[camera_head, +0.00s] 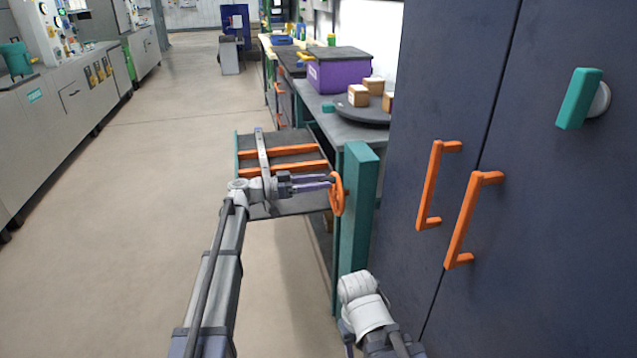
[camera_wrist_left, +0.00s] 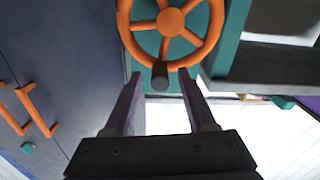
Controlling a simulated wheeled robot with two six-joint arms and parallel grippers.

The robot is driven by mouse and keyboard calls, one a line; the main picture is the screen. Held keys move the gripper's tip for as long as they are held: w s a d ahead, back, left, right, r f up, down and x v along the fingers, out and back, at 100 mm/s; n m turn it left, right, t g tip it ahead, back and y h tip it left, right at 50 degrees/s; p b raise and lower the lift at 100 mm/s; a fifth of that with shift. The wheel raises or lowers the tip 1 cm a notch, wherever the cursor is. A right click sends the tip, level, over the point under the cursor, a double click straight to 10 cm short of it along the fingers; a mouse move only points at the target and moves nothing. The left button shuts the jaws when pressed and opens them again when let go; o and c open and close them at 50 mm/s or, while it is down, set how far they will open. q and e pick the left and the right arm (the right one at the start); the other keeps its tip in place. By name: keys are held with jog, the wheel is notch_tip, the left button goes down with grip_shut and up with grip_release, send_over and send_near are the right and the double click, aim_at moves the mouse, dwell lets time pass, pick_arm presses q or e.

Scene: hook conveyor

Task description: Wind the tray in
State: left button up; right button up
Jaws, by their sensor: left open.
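The tray (camera_head: 297,203) is a dark grey slab with orange bars (camera_head: 280,151), sticking out from the bench into the aisle. The orange handwheel (camera_head: 337,194) sits on a teal post (camera_head: 357,225) just right of the tray. In the left wrist view the handwheel (camera_wrist_left: 172,22) has several spokes and a dark knob (camera_wrist_left: 160,75) at its rim. My left gripper (camera_head: 328,181) is open, with its fingers pointing at the wheel. In the wrist view the knob appears between its fingertips; I cannot tell whether they touch it. My right gripper is out of view.
A dark blue cabinet (camera_head: 420,120) with orange handles (camera_head: 430,185) stands close on the right. Behind the post, a bench holds a purple crate (camera_head: 335,75) and small boxes (camera_head: 358,95) on a dark round plate. The floor (camera_head: 150,200) on the left is clear.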

pick_arm(q)
grip_shut()
dwell(0.5)
dwell(1.0)
